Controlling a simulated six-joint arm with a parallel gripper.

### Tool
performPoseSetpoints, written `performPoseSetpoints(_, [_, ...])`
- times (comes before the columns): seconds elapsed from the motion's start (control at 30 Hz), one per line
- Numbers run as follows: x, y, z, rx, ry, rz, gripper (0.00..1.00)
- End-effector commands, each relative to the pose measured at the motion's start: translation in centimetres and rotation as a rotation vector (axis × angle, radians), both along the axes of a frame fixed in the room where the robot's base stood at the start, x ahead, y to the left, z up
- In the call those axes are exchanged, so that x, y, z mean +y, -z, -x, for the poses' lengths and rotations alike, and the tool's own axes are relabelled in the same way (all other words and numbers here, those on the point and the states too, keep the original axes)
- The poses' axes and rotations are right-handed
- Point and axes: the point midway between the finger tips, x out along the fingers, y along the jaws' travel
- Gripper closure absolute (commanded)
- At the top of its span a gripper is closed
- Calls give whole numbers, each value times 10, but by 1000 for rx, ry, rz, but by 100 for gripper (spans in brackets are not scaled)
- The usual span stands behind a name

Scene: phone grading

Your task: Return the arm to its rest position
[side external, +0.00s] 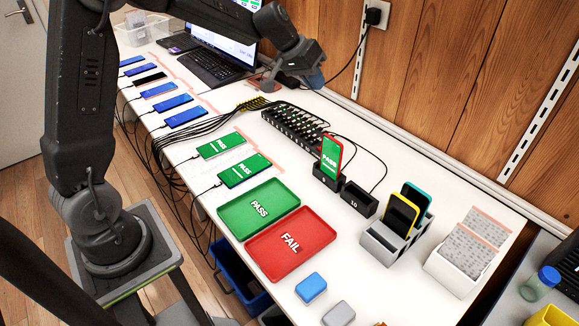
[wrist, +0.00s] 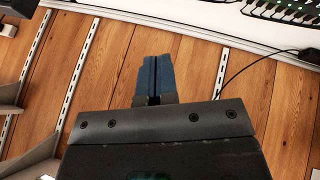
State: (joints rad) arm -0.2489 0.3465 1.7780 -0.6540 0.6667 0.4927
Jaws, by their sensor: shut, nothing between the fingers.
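My arm reaches from the left across the top of the side external view. My gripper (side external: 315,82) is at the back of the table, to the right of the laptop, near the wooden wall. In the wrist view, the blue fingers of my gripper (wrist: 154,62) are closed together with nothing between them. Behind them are wooden wall planks and part of the white table edge. No object touches the fingers in the wrist view.
The laptop (side external: 212,66) is close to my gripper. A green PASS tray (side external: 232,222) and red FAIL tray (side external: 268,266) lie in front. A phone showing PASS (side external: 331,157) stands in a dock. A grey holder (side external: 378,246) and white card box (side external: 438,268) are at the right.

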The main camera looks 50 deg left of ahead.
Motion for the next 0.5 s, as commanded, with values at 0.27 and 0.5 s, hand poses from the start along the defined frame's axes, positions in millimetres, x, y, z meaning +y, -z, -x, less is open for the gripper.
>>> performPoseSetpoints(0.27, [-57,-60,120,13,93,-121,100])
performPoseSetpoints(0.5, [-77,-67,227,16,126,-242,100])
